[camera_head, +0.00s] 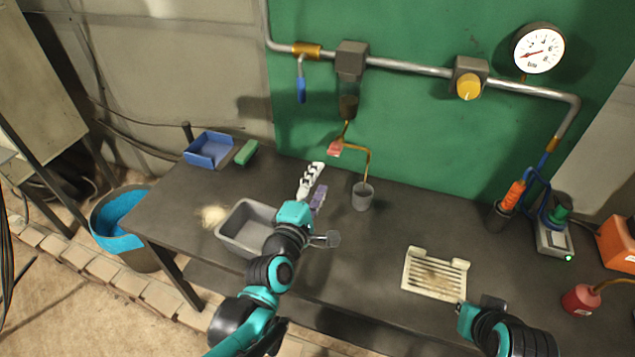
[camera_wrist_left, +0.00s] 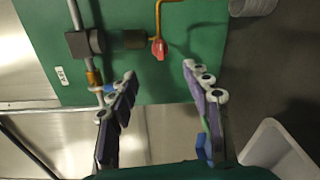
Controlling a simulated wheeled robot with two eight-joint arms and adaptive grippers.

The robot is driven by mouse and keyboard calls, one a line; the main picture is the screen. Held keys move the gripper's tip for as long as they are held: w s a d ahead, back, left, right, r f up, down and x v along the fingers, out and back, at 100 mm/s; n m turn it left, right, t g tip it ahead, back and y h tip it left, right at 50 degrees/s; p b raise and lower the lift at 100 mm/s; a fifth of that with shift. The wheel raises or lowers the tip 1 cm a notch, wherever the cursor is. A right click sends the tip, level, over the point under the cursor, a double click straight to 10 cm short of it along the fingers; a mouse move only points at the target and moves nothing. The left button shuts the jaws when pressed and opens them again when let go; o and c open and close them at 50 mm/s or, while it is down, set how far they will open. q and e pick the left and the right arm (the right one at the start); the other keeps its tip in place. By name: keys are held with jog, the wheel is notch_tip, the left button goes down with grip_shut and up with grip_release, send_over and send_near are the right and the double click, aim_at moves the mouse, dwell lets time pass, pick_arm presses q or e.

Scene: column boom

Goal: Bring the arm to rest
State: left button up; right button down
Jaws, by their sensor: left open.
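My left arm reaches in from the bottom left in the head view. Its gripper (camera_head: 316,180) is over the back of the dark bench, just beyond the grey bin. In the left wrist view the two white and purple fingers (camera_wrist_left: 159,73) stand apart with nothing between them. My right arm's wrist (camera_head: 482,318) is at the bottom right, over the front of the bench. Its fingers do not show clearly.
A grey bin (camera_head: 236,227) lies close by my left wrist. A grey cup (camera_head: 362,197) stands under the bent copper pipe (camera_head: 369,160). A cream slotted rack (camera_head: 434,273) lies near my right wrist. A blue tray (camera_head: 208,150) and green block (camera_head: 246,152) sit back left.

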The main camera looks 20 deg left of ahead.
dwell(0.3)
pick_arm(q)
jog(key=s+f+m+g, duration=0.4)
jog(key=s+m, duration=0.3)
jog(key=m, duration=0.3)
jog(key=s+f+m+g, duration=0.5)
jog(key=s+m+g, duration=0.1)
jog(key=m, duration=0.4)
jog(key=shift+s+d+f, duration=0.3)
jog(key=shift+s+d, duration=0.15)
jog(key=shift+s, duration=0.1)
